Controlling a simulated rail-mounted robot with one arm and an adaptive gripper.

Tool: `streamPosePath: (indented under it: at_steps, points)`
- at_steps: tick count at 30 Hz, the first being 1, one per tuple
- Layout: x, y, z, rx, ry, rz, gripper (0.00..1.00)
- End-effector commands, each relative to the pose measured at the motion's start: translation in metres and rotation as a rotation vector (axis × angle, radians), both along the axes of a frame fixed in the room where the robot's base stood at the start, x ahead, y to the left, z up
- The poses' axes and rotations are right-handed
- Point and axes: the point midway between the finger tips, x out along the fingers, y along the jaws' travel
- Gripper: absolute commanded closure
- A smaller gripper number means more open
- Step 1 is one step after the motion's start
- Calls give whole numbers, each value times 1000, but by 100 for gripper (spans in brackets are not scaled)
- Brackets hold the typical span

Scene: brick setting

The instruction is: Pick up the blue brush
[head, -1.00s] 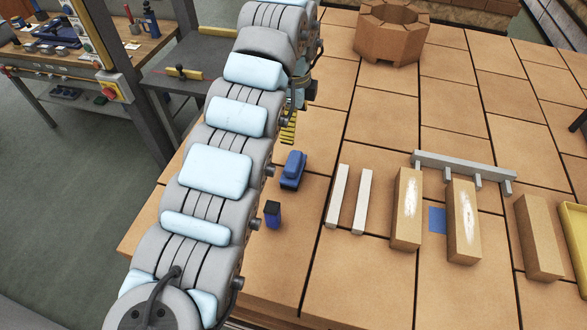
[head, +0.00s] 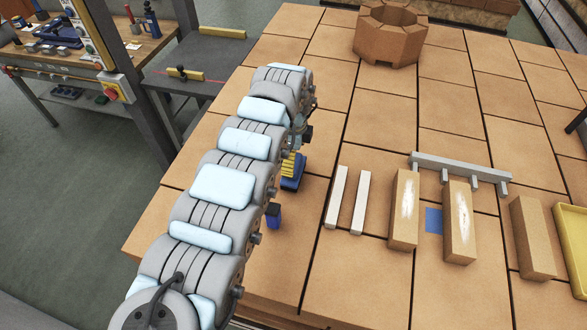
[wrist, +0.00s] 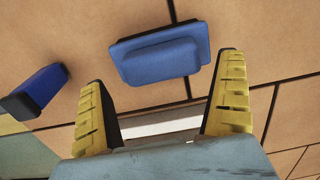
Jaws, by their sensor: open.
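A blue block-shaped item with a raised grip on a wider base, which looks like the blue brush (wrist: 165,58), lies on the tiled surface. In the wrist view it lies ahead of my open gripper (wrist: 162,74), roughly in line with the gap between the yellow fingers. Nothing is held. In the head view my gripper (head: 289,163) is at the brush (head: 291,184), and my arm and fingers hide part of it. I cannot tell the exact height between them.
A smaller blue item with a black end (wrist: 36,90) lies left of the brush in the wrist view; in the head view it (head: 273,215) is partly behind my arm. Two pale bars (head: 336,197), tan blocks (head: 405,210) and a grey rack (head: 462,173) are to the right.

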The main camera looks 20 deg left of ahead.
Motion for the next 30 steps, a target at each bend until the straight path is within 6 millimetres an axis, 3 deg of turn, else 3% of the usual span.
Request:
streamPosePath:
  at_steps: [6,14,20,30]
  points:
    - [1,0,-28,-1,0,-2,0]
    - [1,1,-33,0,-1,-1,0]
    - [1,1,-33,0,-1,-1,52]
    - [1,1,-33,0,-1,-1,54]
